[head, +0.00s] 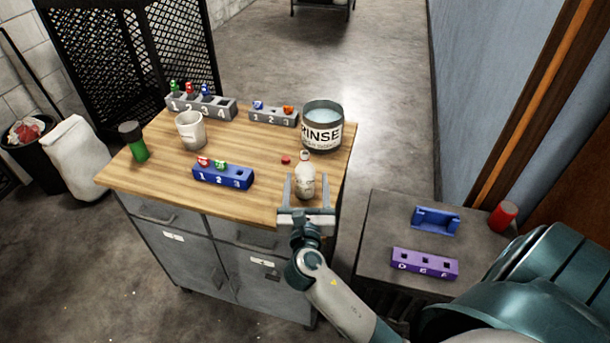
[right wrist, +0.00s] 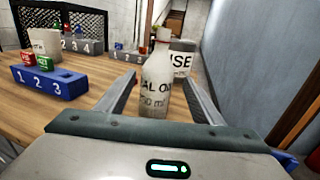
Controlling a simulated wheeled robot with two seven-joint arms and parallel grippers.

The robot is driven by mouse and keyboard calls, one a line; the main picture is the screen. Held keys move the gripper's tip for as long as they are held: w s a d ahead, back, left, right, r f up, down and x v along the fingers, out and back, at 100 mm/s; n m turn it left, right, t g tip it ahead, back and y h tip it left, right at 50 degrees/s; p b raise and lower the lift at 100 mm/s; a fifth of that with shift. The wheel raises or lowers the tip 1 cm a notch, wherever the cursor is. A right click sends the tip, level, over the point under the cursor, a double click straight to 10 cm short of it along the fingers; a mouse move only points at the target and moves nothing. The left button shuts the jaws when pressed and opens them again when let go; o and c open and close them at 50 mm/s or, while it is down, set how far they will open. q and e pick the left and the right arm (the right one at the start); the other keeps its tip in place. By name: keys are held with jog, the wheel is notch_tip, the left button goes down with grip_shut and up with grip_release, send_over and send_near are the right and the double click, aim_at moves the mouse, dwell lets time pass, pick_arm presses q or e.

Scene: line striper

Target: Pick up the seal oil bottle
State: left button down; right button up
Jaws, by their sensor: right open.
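The seal oil bottle (head: 306,181) is white with a narrow neck and stands upright near the front right edge of the wooden cabinet top. In the right wrist view the bottle (right wrist: 156,80) shows black lettering reading in part "AL O". My right gripper (head: 306,190) is open, with one finger on each side of the bottle. My left gripper is not in view.
A rinse bucket (head: 322,126) stands behind the bottle, with a small red cap (head: 286,160) to its left. A blue numbered rack (head: 223,177), a white cup (head: 190,130) and a green bottle (head: 133,142) stand further left. A lower side table (head: 380,225) is at right.

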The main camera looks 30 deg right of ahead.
jog(key=shift+w+d, duration=0.45)
jog(key=shift+w, duration=0.15)
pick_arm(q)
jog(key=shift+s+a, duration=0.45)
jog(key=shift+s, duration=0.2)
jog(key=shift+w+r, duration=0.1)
pick_arm(e)
jog(key=shift+w, duration=0.1)
jog(key=shift+w+d, duration=0.15)
jog(key=shift+w, duration=0.1)
jog(key=shift+f+p+x, duration=0.2)
jog(key=shift+p+x, duration=0.65)
jog(key=shift+x, duration=1.4)
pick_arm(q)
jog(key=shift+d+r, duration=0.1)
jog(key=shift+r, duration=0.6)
pick_arm(e)
jog(key=shift+c, duration=0.2)
jog(key=shift+w, duration=0.1)
jog(key=c, duration=1.2)
jog(key=shift+r, duration=0.1)
